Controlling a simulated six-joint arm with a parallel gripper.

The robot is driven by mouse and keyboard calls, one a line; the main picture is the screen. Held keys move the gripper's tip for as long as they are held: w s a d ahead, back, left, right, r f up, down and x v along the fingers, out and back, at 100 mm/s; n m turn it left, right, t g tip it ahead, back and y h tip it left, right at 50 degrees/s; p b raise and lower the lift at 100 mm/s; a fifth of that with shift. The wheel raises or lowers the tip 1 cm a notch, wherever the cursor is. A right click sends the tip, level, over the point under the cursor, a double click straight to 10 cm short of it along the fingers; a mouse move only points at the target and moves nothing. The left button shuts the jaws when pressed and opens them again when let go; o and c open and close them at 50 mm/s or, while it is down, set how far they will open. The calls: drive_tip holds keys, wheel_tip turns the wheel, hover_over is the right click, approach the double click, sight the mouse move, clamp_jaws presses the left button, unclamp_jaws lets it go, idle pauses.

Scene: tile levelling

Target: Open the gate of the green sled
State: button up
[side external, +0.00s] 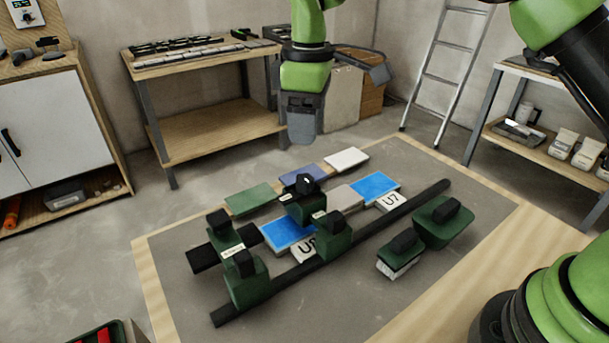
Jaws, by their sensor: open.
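Dark green sled-like bodies with black knobs sit along a long black rail (392,213). The left one (247,283) has two green blocks joined by a white-labelled piece. The middle one (336,240) also has two green blocks, with small pale labels, beside the tiles. I cannot tell which is the green sled or make out its gate.
A green block with a black handle (443,222) and a brush (400,255) stand right of the rail. The mat's front right is clear.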

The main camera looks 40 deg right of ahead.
sight(304, 178)
drive_tip(key=shift+w+a+f, duration=0.15)
drive_tip(key=shift+f, duration=0.65)
wheel_tip(304, 178, down, 9)
drive_tip(key=shift+f, duration=0.1)
drive_tip(key=c, duration=0.9)
